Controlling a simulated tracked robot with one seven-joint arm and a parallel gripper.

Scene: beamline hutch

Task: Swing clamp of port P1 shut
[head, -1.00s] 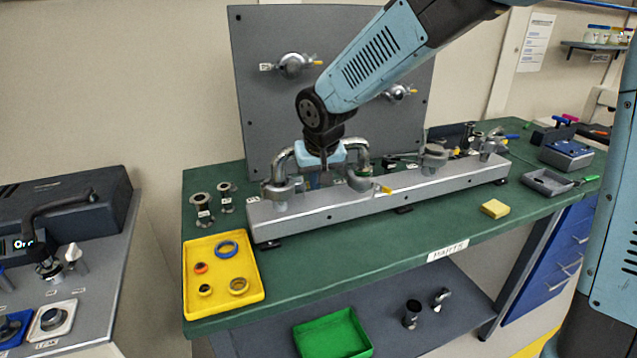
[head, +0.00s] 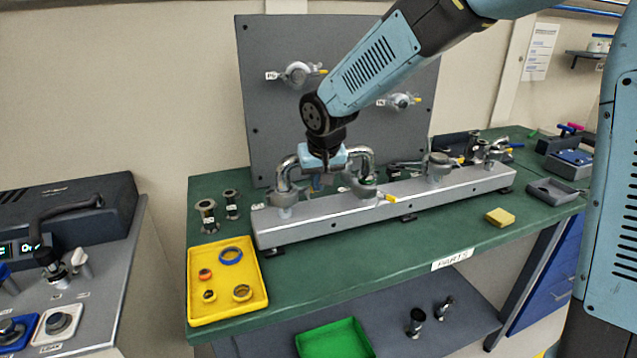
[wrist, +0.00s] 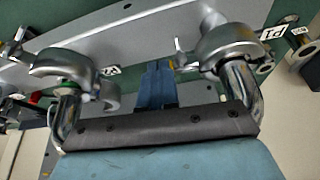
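Port P1 (wrist: 270,32) carries its label at the upper right of the wrist view. Its grey metal clamp (wrist: 226,46) is around the foot of one leg of a chrome U-shaped pipe (wrist: 250,95); I cannot tell how far it is swung. In the head view, the pipe (head: 285,170) stands upright on the left end of the grey rail. A second clamp (wrist: 66,62) is at the other leg, its curved arm sticking out. My gripper (head: 318,182) is centred between the legs. Its blue fingers (wrist: 157,84) are close together, apparently on the pipe's middle, which the hand hides.
The long grey rail (head: 330,218) bears more fittings to the right. A grey panel (head: 263,110) stands behind. A yellow tray (head: 220,298) with rings is front left, two small flanged fittings (head: 207,215) behind it.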

